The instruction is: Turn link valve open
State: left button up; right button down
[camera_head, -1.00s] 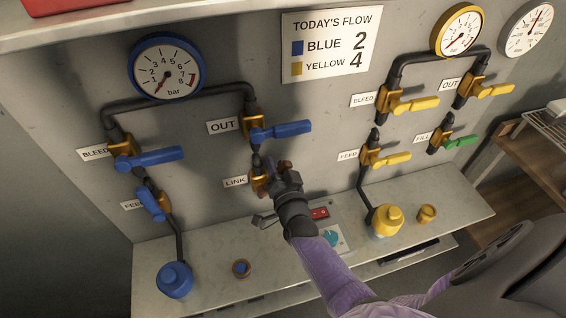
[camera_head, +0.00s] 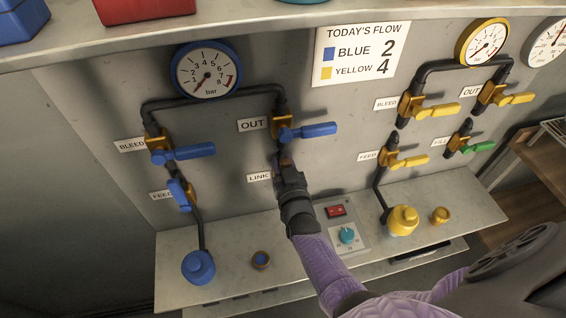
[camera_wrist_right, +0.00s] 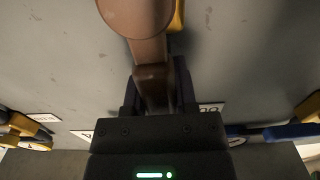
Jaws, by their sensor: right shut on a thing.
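The link valve sits on the panel beside the LINK label (camera_head: 259,177), below the blue OUT valve (camera_head: 283,130). My right gripper (camera_head: 287,168) covers most of it in the head view. In the right wrist view, its brown handle (camera_wrist_right: 150,52) runs down from a rounded end into my right gripper (camera_wrist_right: 151,95), which is shut on it. A strip of the yellow valve body (camera_wrist_right: 176,18) shows behind the handle. My left gripper is not in view.
Close above is the blue OUT lever (camera_head: 312,131). Blue BLEED (camera_head: 185,153) and FEED (camera_head: 180,194) valves are to the left, yellow valves to the right.

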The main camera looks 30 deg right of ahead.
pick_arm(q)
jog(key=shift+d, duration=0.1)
pick_arm(e)
jog(key=shift+a+f, duration=0.1)
dwell(0.3)
jog(key=c, duration=0.7)
grip_release()
jog(key=shift+o, duration=1.5)
jog(key=shift+s+a, duration=0.1)
jog(key=shift+s, duration=0.1)
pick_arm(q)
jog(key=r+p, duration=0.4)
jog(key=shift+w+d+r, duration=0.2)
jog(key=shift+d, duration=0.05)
pick_arm(e)
jog(key=v, duration=0.9)
jog(key=shift+s, duration=0.25)
